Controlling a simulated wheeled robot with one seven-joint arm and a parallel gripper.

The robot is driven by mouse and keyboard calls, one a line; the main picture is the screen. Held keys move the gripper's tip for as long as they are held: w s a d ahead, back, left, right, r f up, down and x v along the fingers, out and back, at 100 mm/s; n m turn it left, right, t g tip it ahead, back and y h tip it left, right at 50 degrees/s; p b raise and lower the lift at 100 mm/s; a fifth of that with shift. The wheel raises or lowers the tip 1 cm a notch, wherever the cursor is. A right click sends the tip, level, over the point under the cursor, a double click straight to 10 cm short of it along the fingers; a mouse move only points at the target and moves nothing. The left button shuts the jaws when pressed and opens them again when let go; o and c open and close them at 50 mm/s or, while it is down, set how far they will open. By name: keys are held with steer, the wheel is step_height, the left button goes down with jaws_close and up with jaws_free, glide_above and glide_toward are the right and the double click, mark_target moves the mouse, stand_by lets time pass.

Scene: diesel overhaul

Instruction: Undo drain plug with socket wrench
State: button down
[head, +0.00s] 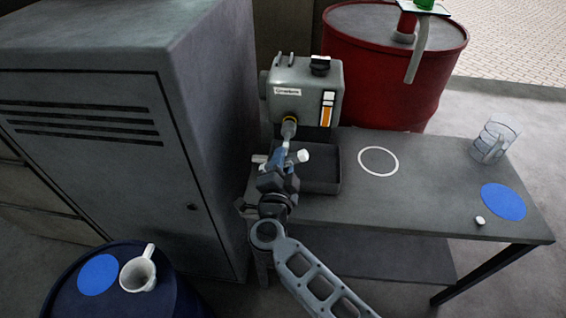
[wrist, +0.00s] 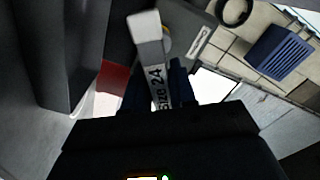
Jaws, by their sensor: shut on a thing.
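A grey box-shaped engine unit (head: 300,80) stands at the back left of the table, with a yellow ring (head: 291,119) low on its front. My gripper (head: 281,153) is in front of it, shut on the socket wrench (head: 289,131). The wrench's grey end points up at the yellow ring and appears to meet it. I cannot tell whether it is seated, as the drain plug is hidden behind it. In the wrist view the wrench (wrist: 150,50) shows a white label reading "Size 24" and stands between my blue fingers.
A dark open tray (head: 322,186) lies under the unit. The table (head: 420,207) bears a white ring (head: 378,161), a blue disc (head: 503,201), a clear jug (head: 493,143) and a small white piece (head: 480,220). A tall cabinet (head: 190,130) is close on the left; a red drum (head: 390,75) stands behind.

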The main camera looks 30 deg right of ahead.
steer(key=m+b, duration=0.2)
steer(key=m, duration=0.1)
steer(key=shift+f+m, duration=0.1)
steer(key=shift+m, duration=0.3)
steer(key=m+b, duration=0.2)
steer(key=m, duration=0.1)
steer(key=shift+m, duration=0.4)
steer(key=m+b, duration=0.2)
steer(key=m, duration=0.2)
steer(key=shift+b, duration=0.35)
steer(key=m+b, duration=0.3)
steer(key=m, duration=0.1)
steer(key=m+b, duration=0.3)
steer(key=m, duration=0.1)
steer(key=m+b, duration=0.3)
steer(key=shift+m, duration=0.3)
steer(key=m+b, duration=0.5)
steer(key=m, duration=0.1)
steer(key=shift+b, duration=0.4)
steer(key=shift+r+m+b, duration=0.2)
steer(key=shift+m+b, duration=0.15)
steer(key=shift+m, duration=0.35)
